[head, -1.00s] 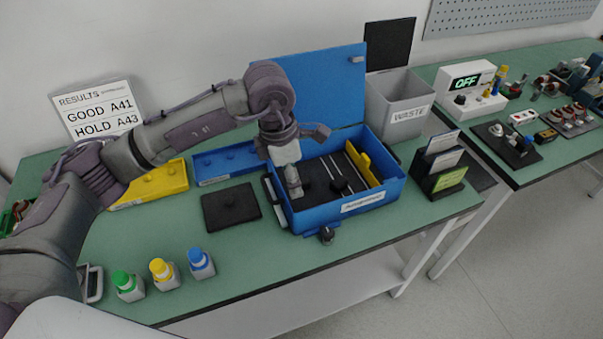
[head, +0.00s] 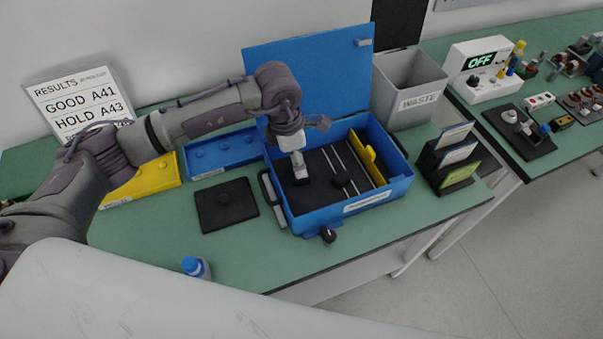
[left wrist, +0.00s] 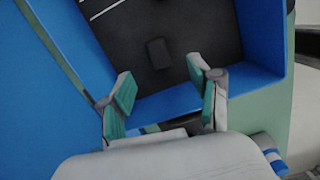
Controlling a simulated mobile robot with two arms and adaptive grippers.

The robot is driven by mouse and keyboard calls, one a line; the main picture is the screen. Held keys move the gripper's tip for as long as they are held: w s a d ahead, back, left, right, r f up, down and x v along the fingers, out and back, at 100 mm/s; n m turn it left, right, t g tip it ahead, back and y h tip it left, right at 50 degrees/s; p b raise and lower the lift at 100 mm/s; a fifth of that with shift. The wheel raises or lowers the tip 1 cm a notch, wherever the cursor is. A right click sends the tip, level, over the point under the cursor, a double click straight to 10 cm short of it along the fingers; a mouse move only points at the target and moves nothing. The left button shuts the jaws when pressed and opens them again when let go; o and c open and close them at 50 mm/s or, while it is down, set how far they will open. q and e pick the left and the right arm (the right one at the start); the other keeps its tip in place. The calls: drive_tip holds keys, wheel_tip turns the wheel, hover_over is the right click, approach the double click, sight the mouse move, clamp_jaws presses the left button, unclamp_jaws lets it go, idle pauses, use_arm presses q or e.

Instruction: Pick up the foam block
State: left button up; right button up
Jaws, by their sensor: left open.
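A small dark block (left wrist: 158,53), which looks like the foam block, lies on the dark floor of the open blue case in the left wrist view. It appears to be the dark lump (head: 341,180) in the head view. My left gripper (head: 300,178) points down inside the left part of the case (head: 350,207), to the left of the block. In the left wrist view its green-padded fingers (left wrist: 163,90) are apart with nothing between them, and the block shows beyond the tips. My right gripper is not in view.
The raised lid (head: 315,75) stands behind the case. A yellow divider (head: 372,160) and thin rods are inside it. A black plate (head: 227,204) lies left of the case. A waste bin (head: 410,90) and card holder (head: 450,157) stand to its right.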

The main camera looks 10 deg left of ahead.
use_arm(q)
drive_tip(key=shift+w+f, duration=0.15)
drive_tip(key=shift+f, duration=0.55)
drive_tip(key=f+p, duration=0.1)
drive_tip(key=f, duration=0.1)
drive_tip(key=f+p, duration=0.1)
drive_tip(key=f, duration=0.1)
drive_tip(key=shift+d+f, duration=0.1)
drive_tip(key=shift+d, duration=0.3)
drive_tip(key=shift+w+f, duration=0.1)
drive_tip(key=shift+f, duration=0.3)
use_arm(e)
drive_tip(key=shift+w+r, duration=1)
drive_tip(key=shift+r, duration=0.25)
use_arm(q)
drive_tip(key=shift+c, duration=0.3)
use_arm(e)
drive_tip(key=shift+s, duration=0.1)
use_arm(q)
drive_tip(key=c, duration=0.8)
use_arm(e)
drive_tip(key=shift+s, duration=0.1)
